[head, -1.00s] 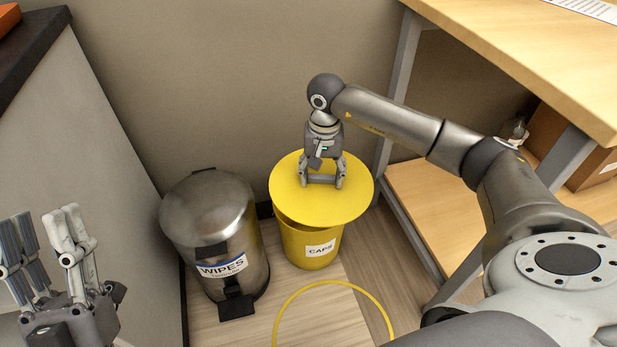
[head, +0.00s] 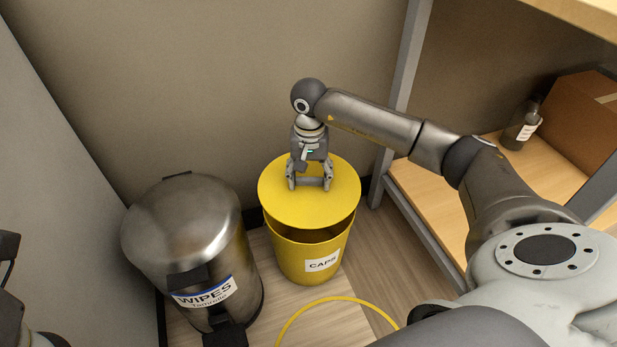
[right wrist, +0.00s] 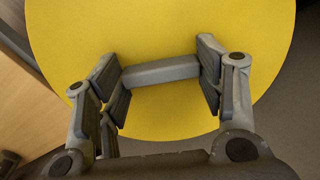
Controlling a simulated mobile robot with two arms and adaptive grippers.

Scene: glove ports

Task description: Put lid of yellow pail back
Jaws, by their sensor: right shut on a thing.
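The yellow pail (head: 300,262), with a white CAPS label, stands on the floor in the middle of the head view. Its round yellow lid (head: 335,200) is over it, slightly back from it. A dark opening shows between lid and front rim; the back rim is hidden. My right gripper (head: 309,185) is above the lid, shut on its grey bar handle. In the right wrist view, the handle (right wrist: 160,71) lies between the fingers, with the lid (right wrist: 160,30) behind it. Only a dark piece, probably of my left gripper, shows at the left edge; its fingers cannot be made out.
A steel WIPES pedal bin (head: 185,225) stands close to the pail's left. A wooden shelf (head: 425,195) with a grey leg, a bottle (head: 522,125) and a cardboard box (head: 578,120) are on the right. A yellow hoop (head: 330,300) is in front. The wall is behind.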

